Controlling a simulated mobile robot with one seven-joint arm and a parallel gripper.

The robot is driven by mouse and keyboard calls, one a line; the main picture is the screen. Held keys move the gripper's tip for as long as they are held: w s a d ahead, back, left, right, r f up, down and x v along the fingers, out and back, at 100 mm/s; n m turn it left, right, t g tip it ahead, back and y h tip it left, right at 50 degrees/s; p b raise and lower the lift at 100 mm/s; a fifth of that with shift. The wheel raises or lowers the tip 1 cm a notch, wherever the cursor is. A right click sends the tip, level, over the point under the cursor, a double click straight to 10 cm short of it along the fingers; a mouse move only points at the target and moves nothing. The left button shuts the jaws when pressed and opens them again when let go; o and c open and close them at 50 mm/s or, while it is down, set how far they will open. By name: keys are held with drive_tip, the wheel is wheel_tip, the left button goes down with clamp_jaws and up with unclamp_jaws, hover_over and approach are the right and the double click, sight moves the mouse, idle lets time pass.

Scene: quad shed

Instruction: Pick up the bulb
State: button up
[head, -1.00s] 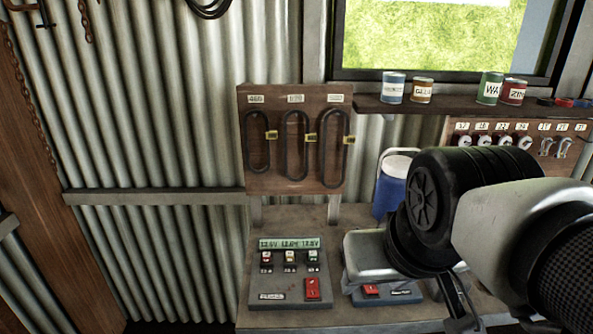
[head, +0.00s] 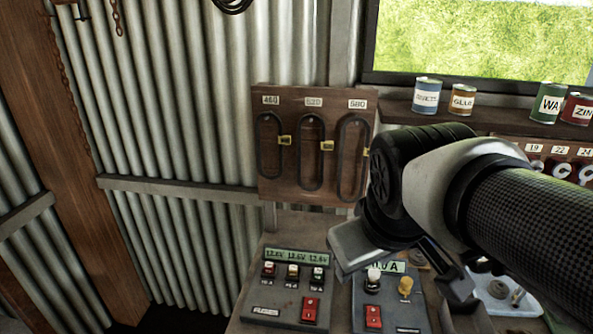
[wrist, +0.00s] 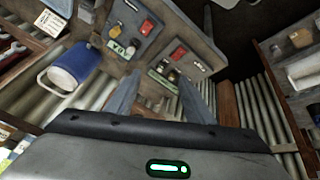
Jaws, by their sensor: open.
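A grey tester panel (head: 385,312) with a green readout and red switch stands on the bench. A small white rounded piece (head: 374,277) and a yellow piece (head: 405,285) stand on it. Either may be the bulb; I cannot tell for sure.
A second grey panel (head: 283,312) with readouts and a red switch stands left of it. A wooden board with black loops (head: 264,185) is on the wall. A blue container (wrist: 75,65) shows in the wrist view.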

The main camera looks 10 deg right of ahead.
drive_tip(key=w+d+f+n+h, duration=0.2)
drive_tip(key=w+d+f+n, duration=0.15)
drive_tip(key=w+n, duration=0.55)
drive_tip(key=n+g, duration=0.2)
drive_tip(key=n, duration=1.3)
approach(374, 270)
drive_tip(key=b+x, duration=0.1)
drive_tip(key=x, duration=0.1)
drive_tip(key=b+x, duration=0.1)
drive_tip(key=x, duration=0.1)
drive_tip(key=b+x, duration=0.1)
drive_tip(key=x, duration=0.1)
drive_tip(key=shift+a+f+b, duration=0.25)
drive_tip(key=shift+a+b, duration=0.05)
drive_tip(key=shift+a, duration=0.05)
drive_tip(key=shift+d+b+x, duration=0.2)
drive_tip(key=shift+b+x, duration=0.2)
drive_tip(key=shift+x, duration=1)
drive_tip(key=shift+d+b+x, duration=0.15)
drive_tip(key=shift+b+x, duration=0.2)
drive_tip(key=shift+x, duration=1.05)
drive_tip(key=shift+r, duration=0.15)
drive_tip(key=c, duration=1.1)
